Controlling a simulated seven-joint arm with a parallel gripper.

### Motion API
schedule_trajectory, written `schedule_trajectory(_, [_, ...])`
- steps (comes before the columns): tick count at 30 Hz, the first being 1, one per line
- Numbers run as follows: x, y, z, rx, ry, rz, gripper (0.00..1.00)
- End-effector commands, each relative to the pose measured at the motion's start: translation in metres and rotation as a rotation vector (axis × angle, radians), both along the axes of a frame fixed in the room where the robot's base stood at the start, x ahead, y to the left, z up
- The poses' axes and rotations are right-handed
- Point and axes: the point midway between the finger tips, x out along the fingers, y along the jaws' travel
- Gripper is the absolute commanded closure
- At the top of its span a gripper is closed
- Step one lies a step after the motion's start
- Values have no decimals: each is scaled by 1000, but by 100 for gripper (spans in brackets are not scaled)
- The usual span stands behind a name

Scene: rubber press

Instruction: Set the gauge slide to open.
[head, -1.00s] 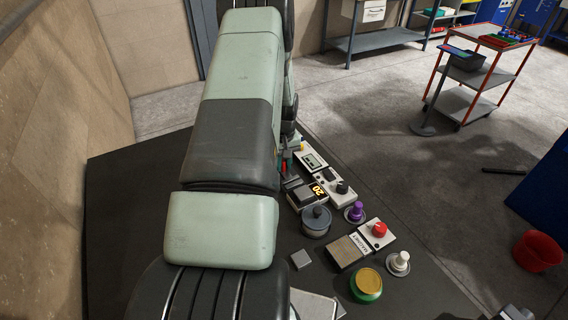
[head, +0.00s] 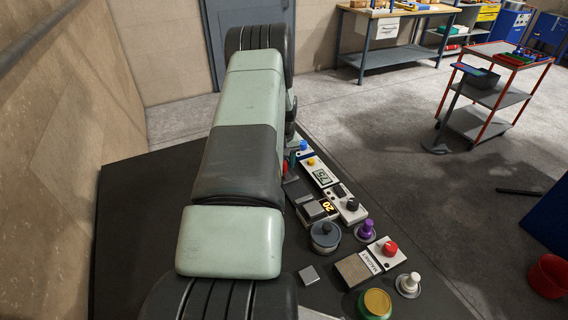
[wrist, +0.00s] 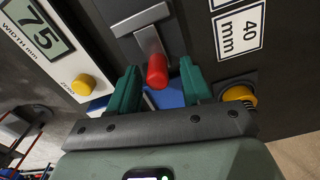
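In the wrist view my gripper (wrist: 160,88) is open, with one green finger on each side of a red knob (wrist: 157,70). Gaps show between the knob and both fingers. The knob sits at the end of a grey metal bar (wrist: 149,41) with a crosspiece above it; this looks like the gauge slide, though no label on it shows. A blue part (wrist: 168,96) lies behind the knob, between the fingers. In the head view my arm hides most of the gripper. The gauge display (head: 322,177) reads 75; it also shows in the wrist view (wrist: 40,37), marked width mm.
A yellow zero button (wrist: 83,84) is left of the fingers. A yellow knob (wrist: 239,95) is close to the right finger. A "40 mm" label (wrist: 239,32) is at upper right. Purple (head: 367,228), red (head: 389,248) and white (head: 410,281) knobs stand at the bench's right.

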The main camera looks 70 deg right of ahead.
Motion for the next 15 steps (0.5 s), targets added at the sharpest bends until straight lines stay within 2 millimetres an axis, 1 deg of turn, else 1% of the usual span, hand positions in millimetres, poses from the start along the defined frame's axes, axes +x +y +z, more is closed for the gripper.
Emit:
schedule_trajectory(8, [-1,1,2,3,2,0,52])
schedule_trajectory(11, [-1,1,11,2,2,0,52])
schedule_trajectory(14, [-1,0,28,0,1,0,52])
schedule_trajectory(15, [-1,0,37,0,1,0,52])
